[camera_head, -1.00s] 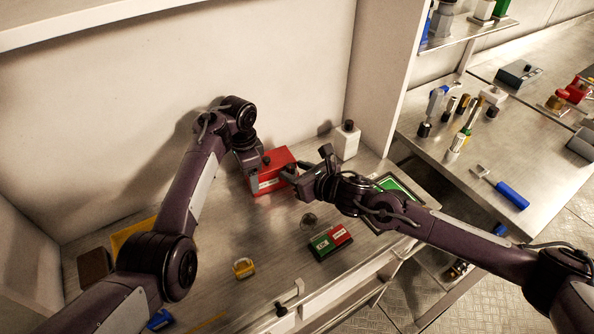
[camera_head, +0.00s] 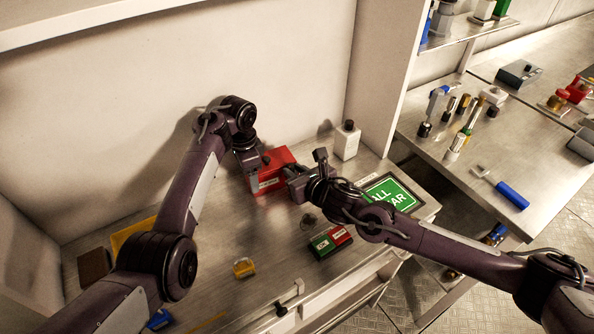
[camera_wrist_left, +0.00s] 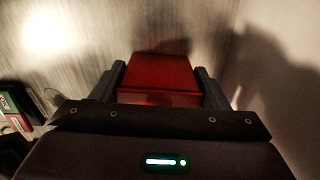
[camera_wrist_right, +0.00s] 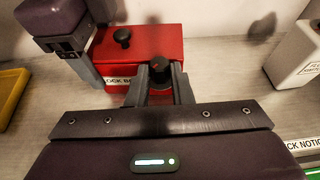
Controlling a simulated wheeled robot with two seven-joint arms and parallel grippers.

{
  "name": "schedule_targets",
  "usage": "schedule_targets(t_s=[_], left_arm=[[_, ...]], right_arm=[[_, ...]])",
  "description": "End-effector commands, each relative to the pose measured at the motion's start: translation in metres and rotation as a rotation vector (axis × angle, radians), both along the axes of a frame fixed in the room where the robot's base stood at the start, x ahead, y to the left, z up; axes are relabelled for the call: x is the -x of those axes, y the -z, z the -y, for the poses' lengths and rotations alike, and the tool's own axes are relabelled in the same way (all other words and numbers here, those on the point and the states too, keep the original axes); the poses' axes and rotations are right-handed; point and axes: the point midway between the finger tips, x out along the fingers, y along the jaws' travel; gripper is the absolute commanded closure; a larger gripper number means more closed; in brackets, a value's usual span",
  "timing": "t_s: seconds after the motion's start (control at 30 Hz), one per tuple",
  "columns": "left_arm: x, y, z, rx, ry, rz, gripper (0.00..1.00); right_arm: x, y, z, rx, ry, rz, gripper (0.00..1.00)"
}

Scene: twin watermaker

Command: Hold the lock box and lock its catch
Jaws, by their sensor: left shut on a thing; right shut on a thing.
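The red lock box (camera_head: 276,167) stands on the steel bench near the back wall. My left gripper (camera_head: 256,168) is shut on the box from its left side; in the left wrist view the red box (camera_wrist_left: 160,75) sits between its two fingers. My right gripper (camera_wrist_right: 161,90) is at the box's front right corner, shut on a dark round knob (camera_wrist_right: 158,66), which looks like the catch. A second black knob (camera_wrist_right: 122,36) stands on the box's top. The box front has a white label, partly hidden by the fingers.
A green and red block (camera_head: 330,242) and a yellow padlock-like piece (camera_head: 244,267) lie in front.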

Motion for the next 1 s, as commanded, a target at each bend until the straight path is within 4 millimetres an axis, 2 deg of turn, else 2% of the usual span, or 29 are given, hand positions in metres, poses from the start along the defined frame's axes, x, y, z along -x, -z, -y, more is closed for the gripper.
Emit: schedule_targets(t_s=[0.6,1.0], left_arm=[[0.001,0.000,0.001,-0.001,0.003,-0.003,0.67],[0.001,0.001,0.001,-0.001,0.005,-0.003,0.66]], right_arm=[[0.003,-0.001,-0.015,0.006,0.483,0.002,1.00],[0.003,0.000,-0.016,0.009,0.622,0.002,1.00]])
